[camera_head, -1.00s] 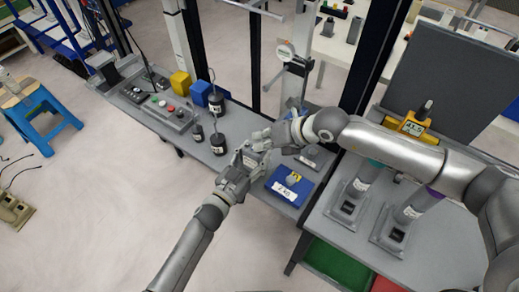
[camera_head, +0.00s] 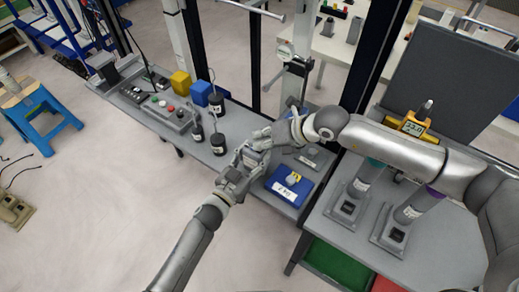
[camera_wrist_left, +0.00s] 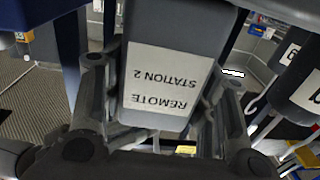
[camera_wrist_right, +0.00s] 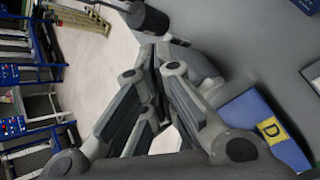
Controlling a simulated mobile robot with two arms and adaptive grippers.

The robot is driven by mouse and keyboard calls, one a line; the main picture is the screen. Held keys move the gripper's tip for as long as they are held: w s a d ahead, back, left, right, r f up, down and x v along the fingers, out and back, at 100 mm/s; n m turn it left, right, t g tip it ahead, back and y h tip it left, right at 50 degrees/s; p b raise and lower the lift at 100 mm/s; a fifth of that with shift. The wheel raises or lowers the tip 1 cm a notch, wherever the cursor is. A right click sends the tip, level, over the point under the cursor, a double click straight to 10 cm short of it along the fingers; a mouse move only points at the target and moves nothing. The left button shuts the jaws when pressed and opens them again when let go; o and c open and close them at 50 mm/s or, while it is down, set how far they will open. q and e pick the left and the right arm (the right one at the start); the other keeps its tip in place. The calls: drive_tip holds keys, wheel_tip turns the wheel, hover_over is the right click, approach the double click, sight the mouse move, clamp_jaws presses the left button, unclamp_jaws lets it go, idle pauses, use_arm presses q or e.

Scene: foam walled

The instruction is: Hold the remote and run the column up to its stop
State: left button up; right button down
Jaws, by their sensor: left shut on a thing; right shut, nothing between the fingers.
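My left gripper (camera_head: 236,174) is shut on the grey remote (camera_wrist_left: 170,50), whose white label reads "REMOTE STATION 2" upside down in the left wrist view. Its buttons do not show clearly. My right gripper (camera_head: 256,148) is shut and empty, just beside the left gripper; I cannot tell whether it touches the remote. Its closed fingers also show in the right wrist view (camera_wrist_right: 150,95). An upright pale metal column (camera_head: 292,85) stands behind the bench, with a round white dial near its top.
A blue box with a yellow tag (camera_head: 290,184) lies on the bench right of the grippers. Black cylinders (camera_head: 218,144) and a button panel (camera_head: 170,116) stand at the left. Dark posts rise behind. Two grey cylinders on bases (camera_head: 408,212) stand at the right.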

drive_tip(key=shift+r, duration=0.55)
wheel_tip(320, 180, up, 5)
idle(0.4)
idle(0.5)
use_arm(q)
drive_tip(key=o, duration=1.2)
drive_tip(key=shift+s, duration=0.1)
